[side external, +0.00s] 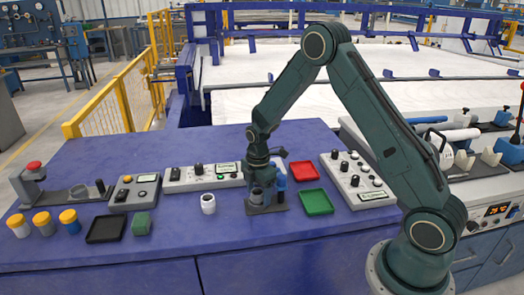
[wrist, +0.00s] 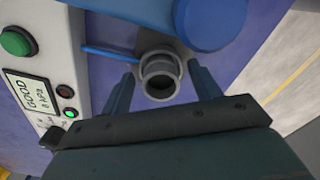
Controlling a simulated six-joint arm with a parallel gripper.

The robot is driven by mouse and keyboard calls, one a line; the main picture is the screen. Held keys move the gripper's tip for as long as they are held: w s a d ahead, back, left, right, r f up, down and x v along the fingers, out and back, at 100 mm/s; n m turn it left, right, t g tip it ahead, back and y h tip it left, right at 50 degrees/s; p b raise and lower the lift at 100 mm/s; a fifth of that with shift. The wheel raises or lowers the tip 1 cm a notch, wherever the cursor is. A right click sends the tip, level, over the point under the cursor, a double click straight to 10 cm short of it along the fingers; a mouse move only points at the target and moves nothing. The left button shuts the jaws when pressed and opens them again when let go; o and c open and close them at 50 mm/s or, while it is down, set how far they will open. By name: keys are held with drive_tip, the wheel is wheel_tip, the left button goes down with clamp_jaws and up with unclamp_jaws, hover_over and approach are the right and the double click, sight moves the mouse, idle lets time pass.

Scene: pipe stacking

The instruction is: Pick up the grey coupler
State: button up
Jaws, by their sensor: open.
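The grey coupler (wrist: 160,70) stands with its round open end facing the camera in the wrist view. My gripper (wrist: 163,82) is open, with one finger on each side of the coupler. Gaps show between the fingers and the coupler, and nothing is held. In the side external view my gripper (side external: 259,188) points down over a dark grey base plate (side external: 277,208). There the fingers and wrist largely cover the coupler, so its exact height against the fingertips is hard to tell.
A blue upright part (side external: 280,181) stands close to the gripper's right. A white cup-like piece (side external: 208,204) stands to the left. A green tray (side external: 316,202), a red tray (side external: 304,171) and a control box (side external: 356,181) lie to the right. A grey panel (side external: 203,176) is behind.

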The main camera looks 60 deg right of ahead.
sight(259, 191)
drive_tip(key=shift+c, duration=0.2)
idle(0.3)
drive_tip(key=c, duration=1.1)
wheel_tip(259, 191, up, 20)
idle(0.6)
